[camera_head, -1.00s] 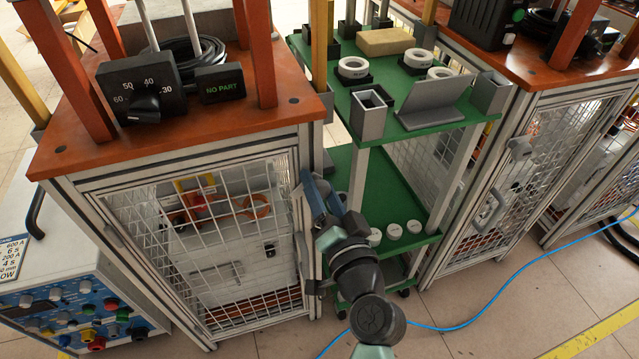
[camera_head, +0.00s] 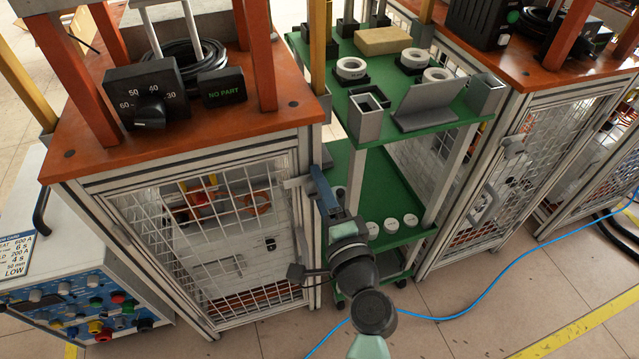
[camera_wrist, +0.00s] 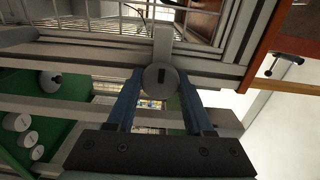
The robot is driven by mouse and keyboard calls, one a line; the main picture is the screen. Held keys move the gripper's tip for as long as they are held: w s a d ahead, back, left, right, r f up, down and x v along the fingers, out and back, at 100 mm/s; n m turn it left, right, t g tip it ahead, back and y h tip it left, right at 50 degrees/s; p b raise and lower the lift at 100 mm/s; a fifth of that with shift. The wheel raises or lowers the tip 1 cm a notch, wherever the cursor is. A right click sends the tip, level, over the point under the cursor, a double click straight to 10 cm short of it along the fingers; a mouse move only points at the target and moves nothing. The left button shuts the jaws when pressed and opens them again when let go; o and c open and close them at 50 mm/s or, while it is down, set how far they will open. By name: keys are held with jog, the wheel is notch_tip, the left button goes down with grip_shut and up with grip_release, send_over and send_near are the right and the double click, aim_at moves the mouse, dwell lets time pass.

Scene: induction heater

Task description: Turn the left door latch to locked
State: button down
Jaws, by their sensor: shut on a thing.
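The left door latch is a pale grey lever (camera_head: 297,183) at the upper right of the left cabinet's mesh door (camera_head: 205,245). It lies about level and reaches left from the frame post over the door's edge. In the wrist view its round hub (camera_wrist: 160,78), with a dark slot, sits between my blue fingers, and its arm (camera_wrist: 163,43) runs up the picture towards the mesh. My gripper (camera_head: 318,182) is at the latch's right end and shut on it; it also shows in the wrist view (camera_wrist: 160,88). My fingers partly hide the latch in the head view.
A green shelf cart (camera_head: 380,185) with white rings and pucks stands close right of my gripper. A second cabinet with a similar latch (camera_head: 513,147) is farther right. A blue cable (camera_head: 470,310) crosses the floor. The front floor is mostly clear.

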dwell(0.4)
jog(key=shift+c, duration=1.6)
grip_release()
jog(key=v, duration=1.3)
jog(key=shift+p, duration=0.3)
